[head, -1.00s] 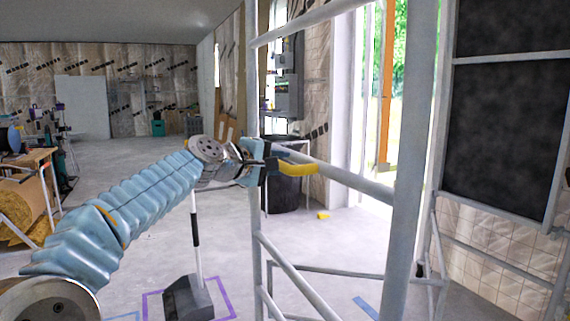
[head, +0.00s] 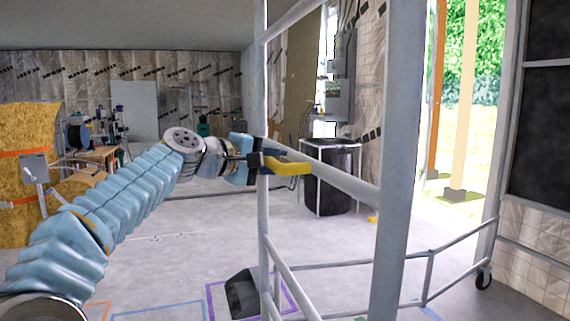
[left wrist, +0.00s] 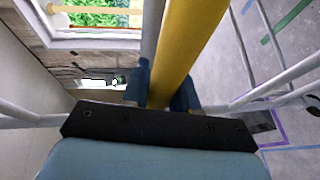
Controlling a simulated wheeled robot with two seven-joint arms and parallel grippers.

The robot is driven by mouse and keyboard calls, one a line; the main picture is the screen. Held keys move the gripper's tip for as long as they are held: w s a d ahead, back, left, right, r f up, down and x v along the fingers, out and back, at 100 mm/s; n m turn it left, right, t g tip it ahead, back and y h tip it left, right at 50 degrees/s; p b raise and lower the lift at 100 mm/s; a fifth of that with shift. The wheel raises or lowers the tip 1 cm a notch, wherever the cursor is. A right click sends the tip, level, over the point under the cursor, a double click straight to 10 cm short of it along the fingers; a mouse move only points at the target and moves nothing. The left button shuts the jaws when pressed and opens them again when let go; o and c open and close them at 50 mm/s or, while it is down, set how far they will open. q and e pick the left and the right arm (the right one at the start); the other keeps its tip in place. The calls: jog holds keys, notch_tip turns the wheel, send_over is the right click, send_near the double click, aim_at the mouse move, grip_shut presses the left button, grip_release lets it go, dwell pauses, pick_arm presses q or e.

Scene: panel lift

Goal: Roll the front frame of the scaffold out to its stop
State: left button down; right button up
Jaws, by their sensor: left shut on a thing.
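The front frame of the scaffold (head: 395,150) is a grey tubular frame with two upright posts and cross rails, standing close before me in the head view. A yellow grip (head: 290,168) sits at its middle rail near the left post. My left gripper (head: 264,163) is shut on this yellow grip beside the left post. In the left wrist view the yellow grip (left wrist: 188,45) runs between the two blue fingers (left wrist: 165,92). Lower scaffold rails (head: 345,265) run back to a caster (head: 483,281) at the right. My right gripper is not in view.
A dark weighted block (head: 242,293) stands by a purple floor outline (head: 212,300), close to the left post. A black bin (head: 333,185) stands behind the frame. Dark panels (head: 540,135) are at the right. The middle floor is clear.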

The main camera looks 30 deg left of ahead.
pick_arm(q)
jog(key=shift+s+a+f, duration=0.1)
jog(key=shift+a+f, duration=0.05)
jog(key=shift+f, duration=0.05)
jog(key=c, duration=1)
grip_release()
jog(key=shift+s+a, duration=0.1)
jog(key=shift+s, duration=0.05)
jog(key=shift+r, duration=0.1)
jog(key=v, duration=1.3)
jog(key=shift+s+r, duration=0.1)
jog(key=shift+s, duration=0.3)
